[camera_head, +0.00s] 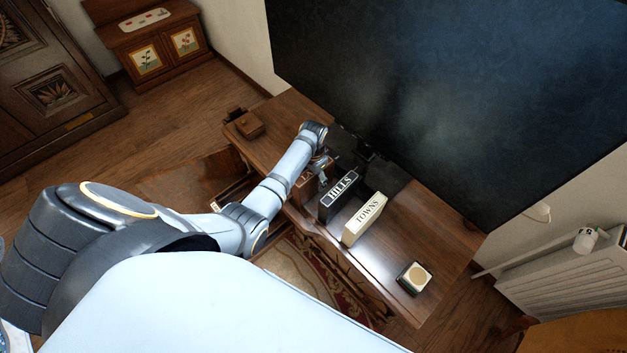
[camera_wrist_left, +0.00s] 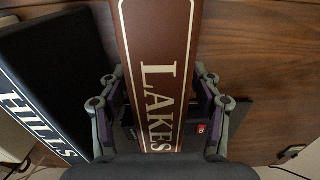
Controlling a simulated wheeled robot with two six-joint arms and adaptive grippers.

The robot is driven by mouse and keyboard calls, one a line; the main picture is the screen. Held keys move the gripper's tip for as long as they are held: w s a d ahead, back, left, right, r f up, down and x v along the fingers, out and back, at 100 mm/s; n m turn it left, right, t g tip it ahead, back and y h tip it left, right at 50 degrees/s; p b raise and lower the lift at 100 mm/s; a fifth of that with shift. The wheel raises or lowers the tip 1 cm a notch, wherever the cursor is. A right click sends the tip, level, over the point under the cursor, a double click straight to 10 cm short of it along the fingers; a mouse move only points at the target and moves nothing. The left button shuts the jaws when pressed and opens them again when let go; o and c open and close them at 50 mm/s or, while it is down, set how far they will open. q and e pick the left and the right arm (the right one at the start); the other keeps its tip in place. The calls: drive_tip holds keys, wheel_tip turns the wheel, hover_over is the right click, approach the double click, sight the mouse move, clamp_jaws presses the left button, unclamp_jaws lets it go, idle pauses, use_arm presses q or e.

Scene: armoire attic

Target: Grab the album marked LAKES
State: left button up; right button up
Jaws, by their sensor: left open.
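The brown album marked LAKES (camera_wrist_left: 153,60) stands in the middle of the left wrist view, with a cream border and lettering. My left gripper (camera_wrist_left: 157,100) is open, with one finger on each side of the album's spine. Whether the fingers touch it I cannot tell. In the head view, my left gripper (camera_head: 322,170) is over the table, and the brown album (camera_head: 307,191) is partly hidden by my arm. The black HILLS album (camera_head: 339,195) stands just right of it; it also shows at the left in the wrist view (camera_wrist_left: 45,100). My right gripper is not in view.
The cream TOWNS album (camera_head: 364,219) stands right of HILLS on the wooden table (camera_head: 410,215). A small square item (camera_head: 414,278) lies near the right end and a wooden box (camera_head: 248,124) at the left end. A large dark screen (camera_head: 450,80) rises behind the albums.

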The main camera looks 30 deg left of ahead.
use_arm(q)
clamp_jaws()
drive_tip(key=shift+r, duration=0.1)
idle(0.3)
wheel_tip(320, 180, up, 10)
drive_tip(key=shift+p, duration=0.4)
